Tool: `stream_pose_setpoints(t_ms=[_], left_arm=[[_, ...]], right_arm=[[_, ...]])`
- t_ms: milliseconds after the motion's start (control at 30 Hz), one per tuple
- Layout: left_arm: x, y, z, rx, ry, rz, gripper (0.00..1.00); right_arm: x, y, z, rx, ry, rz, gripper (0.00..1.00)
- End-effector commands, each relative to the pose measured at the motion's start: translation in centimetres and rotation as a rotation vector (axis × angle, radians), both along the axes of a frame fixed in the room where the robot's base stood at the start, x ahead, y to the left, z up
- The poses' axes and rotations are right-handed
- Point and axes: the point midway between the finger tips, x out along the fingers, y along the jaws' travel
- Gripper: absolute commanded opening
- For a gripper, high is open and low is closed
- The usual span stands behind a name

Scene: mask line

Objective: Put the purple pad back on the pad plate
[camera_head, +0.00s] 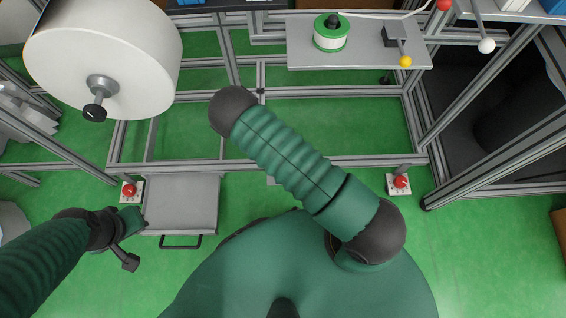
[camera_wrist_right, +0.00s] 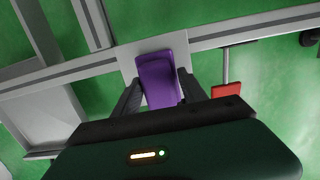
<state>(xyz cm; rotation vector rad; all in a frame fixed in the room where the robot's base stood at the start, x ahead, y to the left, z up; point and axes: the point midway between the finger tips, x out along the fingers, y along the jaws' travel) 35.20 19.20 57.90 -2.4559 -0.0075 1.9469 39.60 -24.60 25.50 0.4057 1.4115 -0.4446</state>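The purple pad (camera_wrist_right: 158,80) shows in the right wrist view between the two dark fingers of my right gripper (camera_wrist_right: 160,88). The fingers touch its two sides, and its far end reaches past the fingertips. A pale grey plate (camera_wrist_right: 126,62) at the frame beam shows behind the pad; I cannot tell whether the pad touches it. In the head view a small grey edge (camera_head: 272,181) shows at the beam, while my right forearm and body hide the right gripper and the pad. My left gripper (camera_head: 131,240) is at the left, near the drawer; its finger opening is unclear.
A large white roll (camera_head: 105,55) stands at the upper left. A grey drawer (camera_head: 180,204) with a black handle is at the lower left. Red buttons (camera_head: 129,190) and (camera_head: 401,182) flank the front beam (camera_head: 350,161). A grey shelf (camera_head: 375,55) holds a green-white spool (camera_head: 331,36).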

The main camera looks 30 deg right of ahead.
Motion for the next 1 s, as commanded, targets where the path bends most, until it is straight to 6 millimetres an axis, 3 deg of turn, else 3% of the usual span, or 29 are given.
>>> stream_pose_setpoints(t_ms=[333, 433, 800, 1000], left_arm=[[0.0, 0.0, 0.0, 0.0, 0.001, 0.001, 0.0], [0.0, 0.0, 0.6, 0.0, 0.001, 0.001, 0.0], [0.0, 0.0, 5.3, 0.0, 0.0, 0.001, 0.0], [0.0, 0.0, 6.1, 0.0, 0.0, 0.001, 0.0]], right_arm=[[0.0, 0.2, 0.1, -0.001, -0.001, 0.001, 0.61], [0.0, 0.2, 1.0, 0.0, -0.001, 0.001, 0.61], [-0.8, 0.7, 10.0, 0.001, -0.003, 0.001, 0.61], [-1.1, 0.8, 12.3, 0.0, -0.004, -0.01, 0.61]])
